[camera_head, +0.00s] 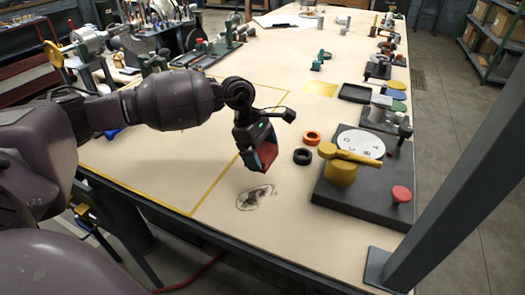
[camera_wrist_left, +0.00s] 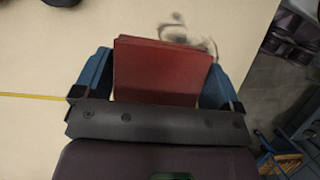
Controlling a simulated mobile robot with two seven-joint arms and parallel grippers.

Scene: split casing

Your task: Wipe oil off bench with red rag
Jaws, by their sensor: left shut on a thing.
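My left gripper (camera_head: 259,165) is shut on the red rag (camera_head: 265,155), which looks like a folded red block. In the left wrist view the rag (camera_wrist_left: 160,70) sits between the two blue fingers of the gripper (camera_wrist_left: 157,80). The gripper holds it above the bench (camera_head: 210,165). The oil (camera_head: 256,197) is a dark smudge with an outline around it on the pale bench top, just below and in front of the rag. In the left wrist view the oil (camera_wrist_left: 180,33) shows just beyond the rag, partly hidden by it. My right gripper is not in view.
An orange ring (camera_head: 312,138) and a black ring (camera_head: 302,157) lie right of the gripper. A dark plate (camera_head: 335,205) with a yellow clamp (camera_head: 342,175), white dial (camera_head: 360,144) and red knob (camera_head: 401,194) stands further right. Yellow tape (camera_head: 215,183) marks the bench. A post rises at the right.

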